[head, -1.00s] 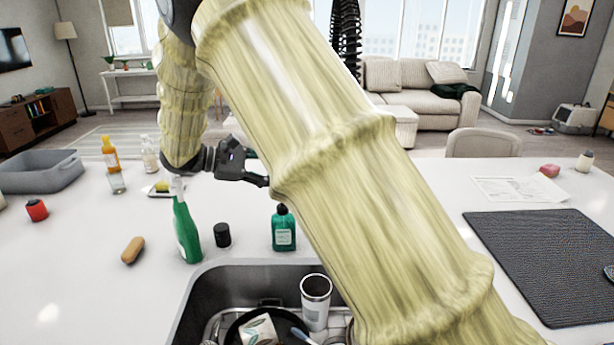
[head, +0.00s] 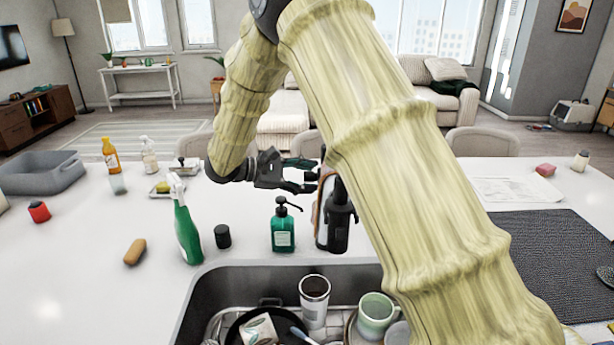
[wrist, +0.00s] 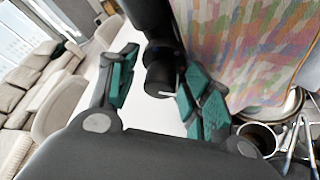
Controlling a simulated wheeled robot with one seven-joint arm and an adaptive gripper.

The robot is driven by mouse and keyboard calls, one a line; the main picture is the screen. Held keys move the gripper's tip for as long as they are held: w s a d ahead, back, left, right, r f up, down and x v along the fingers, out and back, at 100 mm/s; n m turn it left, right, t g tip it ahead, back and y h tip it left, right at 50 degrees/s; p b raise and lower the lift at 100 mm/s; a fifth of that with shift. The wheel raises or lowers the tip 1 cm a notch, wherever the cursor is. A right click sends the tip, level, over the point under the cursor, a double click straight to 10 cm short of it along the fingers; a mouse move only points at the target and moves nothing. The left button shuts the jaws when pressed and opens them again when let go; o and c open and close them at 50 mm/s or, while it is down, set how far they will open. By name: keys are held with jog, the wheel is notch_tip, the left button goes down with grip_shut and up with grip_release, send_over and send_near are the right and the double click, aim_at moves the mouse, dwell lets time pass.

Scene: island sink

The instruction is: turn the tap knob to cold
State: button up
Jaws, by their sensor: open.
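The black tap (head: 339,228) stands behind the sink, mostly hidden by my arm in the head view. In the wrist view its dark post (wrist: 150,20) comes down from the top, and a short black cylinder with a thin white mark, seemingly the knob (wrist: 158,80), lies between my fingers. My gripper (head: 316,176) is open beside the tap, reaching in from the left. In the wrist view my gripper (wrist: 158,72) has its green-padded fingers on either side of the cylinder. The right pad looks very close to it; I cannot tell whether it touches. The knob's setting is unclear.
A patterned cloth (wrist: 250,45) hangs right beside the tap. A green soap dispenser (head: 283,230), a black jar (head: 222,236) and a green spray bottle (head: 186,228) stand left of it. The sink (head: 232,278) holds a tumbler (head: 314,300), a mug (head: 375,315) and a pan.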

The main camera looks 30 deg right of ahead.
jog(key=c, duration=1)
